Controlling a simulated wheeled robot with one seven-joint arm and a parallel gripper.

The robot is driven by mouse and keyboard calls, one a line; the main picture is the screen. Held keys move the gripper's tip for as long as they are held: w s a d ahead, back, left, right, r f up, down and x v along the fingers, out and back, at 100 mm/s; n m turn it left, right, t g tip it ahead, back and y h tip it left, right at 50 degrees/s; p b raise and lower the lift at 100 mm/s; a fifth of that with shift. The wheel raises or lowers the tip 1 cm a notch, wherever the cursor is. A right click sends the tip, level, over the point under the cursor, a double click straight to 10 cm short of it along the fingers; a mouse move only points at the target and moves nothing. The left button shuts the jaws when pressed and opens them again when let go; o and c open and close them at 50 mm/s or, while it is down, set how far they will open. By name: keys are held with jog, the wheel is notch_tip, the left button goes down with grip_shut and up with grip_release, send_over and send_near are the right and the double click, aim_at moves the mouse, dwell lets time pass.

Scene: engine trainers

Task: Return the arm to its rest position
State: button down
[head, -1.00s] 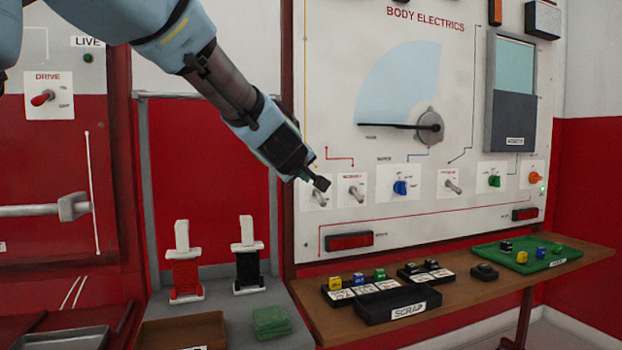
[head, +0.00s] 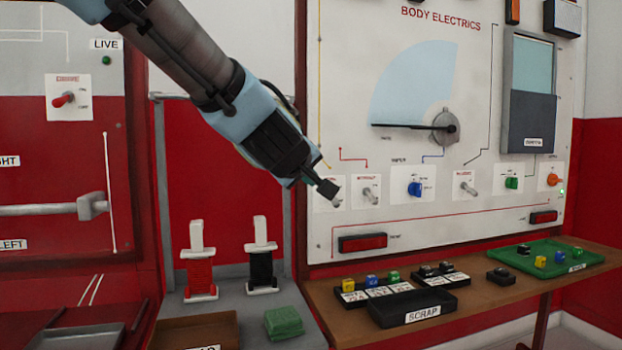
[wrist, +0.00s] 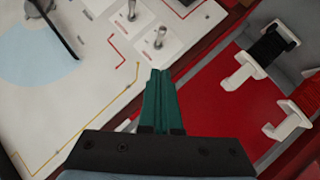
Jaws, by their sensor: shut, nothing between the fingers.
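My gripper (head: 328,188) is at the end of my arm, which reaches in from the upper left in the head view. Its tip stands in front of the leftmost toggle switch on the white Body Electrics panel (head: 350,110), partly hiding that switch. In the wrist view my gripper's green fingers (wrist: 159,100) are closed together with nothing between them. Two toggle switches (wrist: 160,37) show beyond the fingertips there. I cannot tell whether the tip touches the panel.
A grey bench with a red spool (head: 200,270) and a black spool (head: 262,265) stands below my arm. A brown shelf (head: 480,303) at the right bears a black scrap tray (head: 385,318) and a green tray (head: 510,262). The Drive panel (head: 40,120) is at the left.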

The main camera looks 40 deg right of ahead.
jog(key=w+a+f+y, duration=0.4)
jog(key=w+a+f, duration=0.55)
jog(key=a, duration=0.25)
jog(key=a+f+g+y, duration=0.1)
jog(key=a+f, duration=0.3)
jog(key=a, duration=0.4)
jog(key=a+f+g+y, duration=0.1)
jog(key=a+f+y, duration=0.1)
jog(key=a+f, duration=0.3)
jog(key=a+f+g+y, duration=0.2)
jog(key=a+f, duration=0.3)
jog(key=a, duration=0.6)
jog(key=shift+s+a+f, duration=0.1)
jog(key=shift+s+a, duration=0.25)
jog(key=shift+a, duration=0.05)
jog(key=s+a+f+g+y, duration=0.1)
jog(key=s+a+f, duration=0.15)
jog(key=a, duration=0.35)
jog(key=s+a+f+g+y, duration=0.1)
jog(key=s+a+f+g, duration=0.1)
jog(key=s+a, duration=0.25)
notch_tip(320, 180, up, 17)
jog(key=w+p, duration=0.1)
jog(key=p, duration=1.5)
jog(key=shift+p, duration=0.4)
